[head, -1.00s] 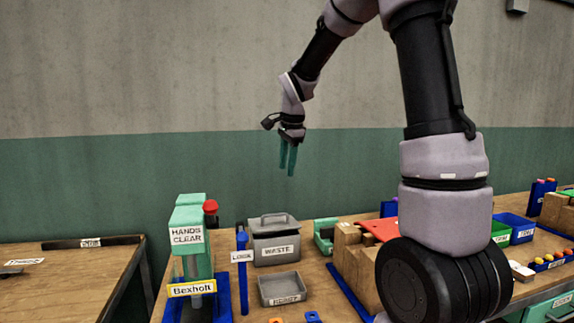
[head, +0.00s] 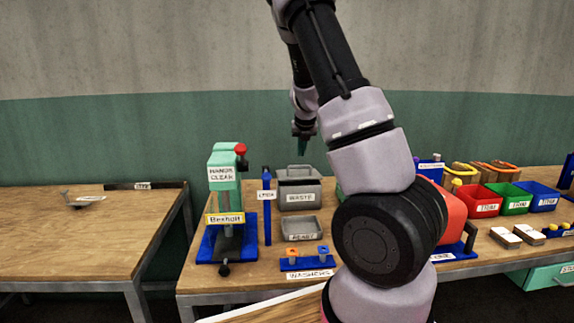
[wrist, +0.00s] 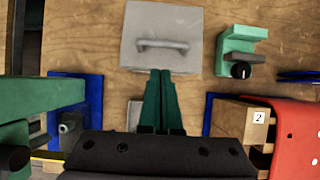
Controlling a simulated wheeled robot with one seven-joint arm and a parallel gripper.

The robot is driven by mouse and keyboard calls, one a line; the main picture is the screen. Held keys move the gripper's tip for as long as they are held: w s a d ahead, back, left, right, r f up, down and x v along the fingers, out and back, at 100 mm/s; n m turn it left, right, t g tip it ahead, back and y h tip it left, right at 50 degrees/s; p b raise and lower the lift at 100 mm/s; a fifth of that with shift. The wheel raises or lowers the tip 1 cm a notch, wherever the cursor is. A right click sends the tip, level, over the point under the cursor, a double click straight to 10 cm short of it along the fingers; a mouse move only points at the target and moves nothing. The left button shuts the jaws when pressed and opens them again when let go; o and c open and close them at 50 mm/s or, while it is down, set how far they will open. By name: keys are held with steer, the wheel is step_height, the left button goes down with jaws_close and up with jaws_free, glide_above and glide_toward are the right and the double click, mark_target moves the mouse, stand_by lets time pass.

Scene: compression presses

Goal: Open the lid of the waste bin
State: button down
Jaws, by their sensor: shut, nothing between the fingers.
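The waste bin (head: 300,197) is a grey box with a label reading WASTE, standing at the back of the workbench. Its lid (head: 297,179) is shut and carries a raised bar handle (head: 298,168). In the wrist view the lid (wrist: 150,22) shows from above as a grey square with the handle (wrist: 162,45) across it. My gripper (head: 304,150) hangs pointing down above the bin, apart from the lid. In the wrist view the teal fingers (wrist: 161,74) are together and empty, their tips just below the handle in the picture.
A grey tray (head: 301,229) and a washer stand (head: 307,262) are in front. A green fixture (wrist: 238,48) is right of the bin. Red, green and blue bins (head: 488,210) stand farther right.

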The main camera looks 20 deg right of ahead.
glide_toward(298, 175)
steer(key=x, duration=0.5)
steer(key=shift+f, duration=0.1)
